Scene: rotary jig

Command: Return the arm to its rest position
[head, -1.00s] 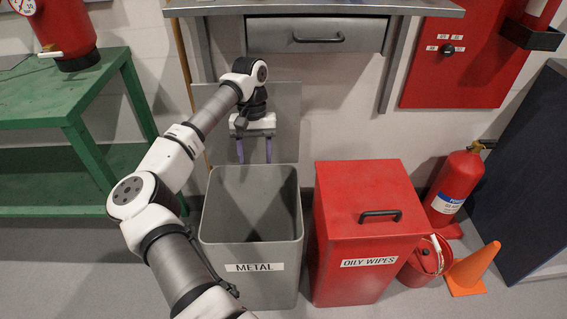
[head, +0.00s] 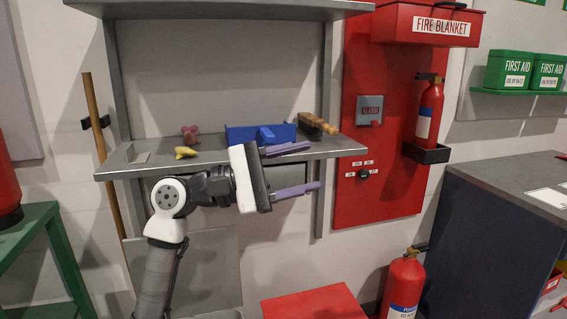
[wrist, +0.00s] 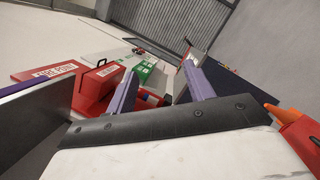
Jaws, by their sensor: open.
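My gripper (head: 304,170) is open and empty in the head view, with its two purple fingers apart and pointing right. It is in front of the shelf's right part, near the shelf's front edge. My arm rises from the bottom left to it. In the wrist view the two purple fingers of my gripper (wrist: 160,92) stand apart with nothing between them.
A grey shelf (head: 220,152) holds a yellow object (head: 186,152), a pinkish figure (head: 190,134), a blue bin (head: 250,132) and a wooden brush (head: 317,124). A red bin lid (head: 318,303) and a fire extinguisher (head: 404,285) stand below. A green table (head: 35,222) is left.

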